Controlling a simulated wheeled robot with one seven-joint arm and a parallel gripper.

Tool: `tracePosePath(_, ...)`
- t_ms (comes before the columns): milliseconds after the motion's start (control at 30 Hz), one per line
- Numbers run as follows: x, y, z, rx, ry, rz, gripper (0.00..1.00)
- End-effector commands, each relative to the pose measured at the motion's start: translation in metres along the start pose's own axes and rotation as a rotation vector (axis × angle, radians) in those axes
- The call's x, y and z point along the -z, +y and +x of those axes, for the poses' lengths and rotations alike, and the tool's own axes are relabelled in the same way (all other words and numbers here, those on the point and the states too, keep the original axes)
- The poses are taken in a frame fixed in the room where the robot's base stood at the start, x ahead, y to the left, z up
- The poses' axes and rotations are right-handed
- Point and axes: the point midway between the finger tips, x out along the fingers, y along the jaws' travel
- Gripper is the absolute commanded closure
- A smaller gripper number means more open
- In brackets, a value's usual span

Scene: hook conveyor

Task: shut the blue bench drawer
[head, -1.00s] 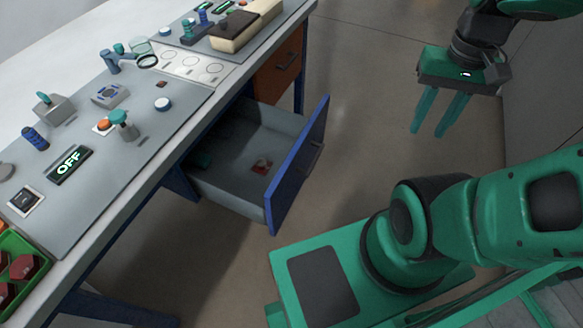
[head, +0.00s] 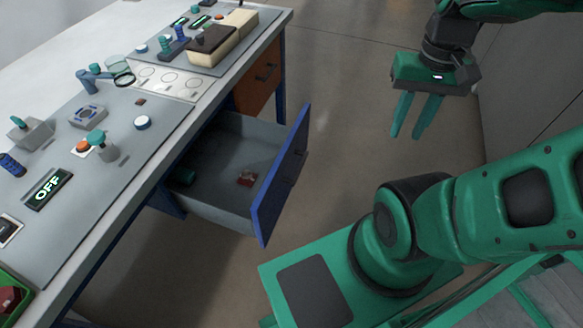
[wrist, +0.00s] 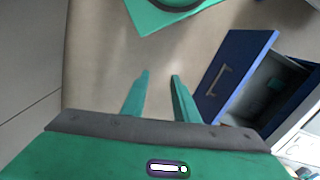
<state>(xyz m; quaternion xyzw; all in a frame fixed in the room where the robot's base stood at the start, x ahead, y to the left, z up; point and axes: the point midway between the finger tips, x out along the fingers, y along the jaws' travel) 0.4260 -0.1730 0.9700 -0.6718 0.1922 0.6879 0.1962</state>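The blue bench drawer (head: 283,178) stands pulled out from under the bench, its blue front facing right with a dark handle. Inside its grey tray lie a small red item (head: 246,178) and a dark green item (head: 184,176). In the wrist view the blue drawer front (wrist: 236,72) with its handle shows at the right. My gripper (head: 415,134) hangs in the air to the right of the drawer, well apart from it, fingers pointing down. Its two green fingers are apart with nothing between them; they also show in the wrist view (wrist: 158,78).
The bench top (head: 120,172) carries switches, an OFF display (head: 48,190), a magnifier and a cream-and-brown block (head: 222,40). An orange-brown drawer (head: 262,75) beyond is shut. Clear floor lies between the blue drawer and my gripper.

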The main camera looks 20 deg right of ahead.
Motion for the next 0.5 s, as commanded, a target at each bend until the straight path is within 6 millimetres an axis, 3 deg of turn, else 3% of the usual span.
tracePosePath(33,-0.003,0.003,-0.003,0.007,0.014,0.019,0.85)
tracePosePath(100,0.004,0.0,-0.001,0.01,0.016,0.066,1.0)
tracePosePath(267,0.042,-0.015,0.013,0.03,0.024,0.287,1.0)
tracePosePath(500,0.108,-0.046,0.047,0.114,0.018,0.72,1.0)
